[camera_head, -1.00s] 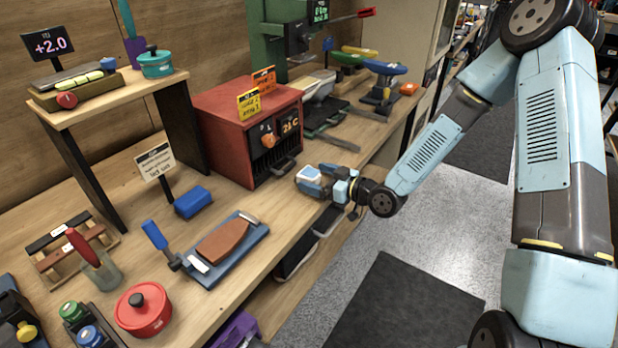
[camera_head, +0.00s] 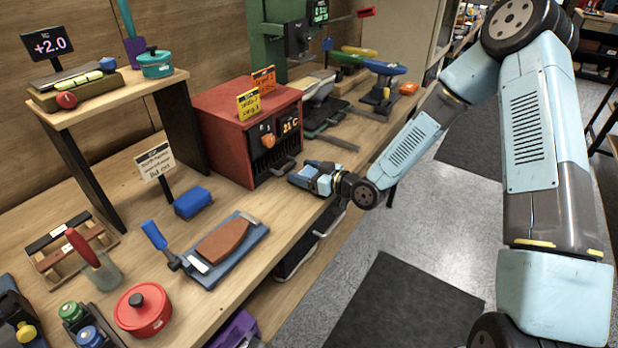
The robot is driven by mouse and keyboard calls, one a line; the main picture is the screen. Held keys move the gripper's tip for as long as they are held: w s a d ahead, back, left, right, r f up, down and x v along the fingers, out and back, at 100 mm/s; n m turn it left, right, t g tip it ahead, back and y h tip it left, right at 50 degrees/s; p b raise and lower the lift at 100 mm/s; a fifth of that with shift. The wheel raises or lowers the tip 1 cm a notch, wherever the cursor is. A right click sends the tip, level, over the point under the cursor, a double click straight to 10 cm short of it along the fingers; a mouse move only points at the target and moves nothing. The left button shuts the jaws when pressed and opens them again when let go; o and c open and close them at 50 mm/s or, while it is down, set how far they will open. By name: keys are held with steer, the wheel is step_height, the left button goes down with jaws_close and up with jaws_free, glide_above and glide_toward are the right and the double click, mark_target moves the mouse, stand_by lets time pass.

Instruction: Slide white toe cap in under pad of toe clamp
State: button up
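What looks like the toe clamp has an upright blue handle (camera_head: 154,235) and a dark body, at the left end of a blue base plate (camera_head: 218,277) on the bench. A brown, sole-shaped block (camera_head: 221,241) lies on the plate. A small white piece (camera_head: 197,263) sits at the block's left end, close to the clamp; I cannot tell whether it is the toe cap or whether it is under a pad. My gripper (camera_head: 305,177) is over the bench's front edge, right of the plate and apart from it. Its fingers are too small to read, and nothing held is clear.
A red box (camera_head: 224,136) with a dial and display stands just behind my gripper. A blue block (camera_head: 193,202) and sign (camera_head: 157,162) stand behind the clamp. A red lidded pot (camera_head: 143,310) is at front left. The bench strip between plate and gripper looks clear.

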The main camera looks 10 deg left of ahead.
steer(key=c, duration=0.6)
steer(key=shift+r, duration=0.15)
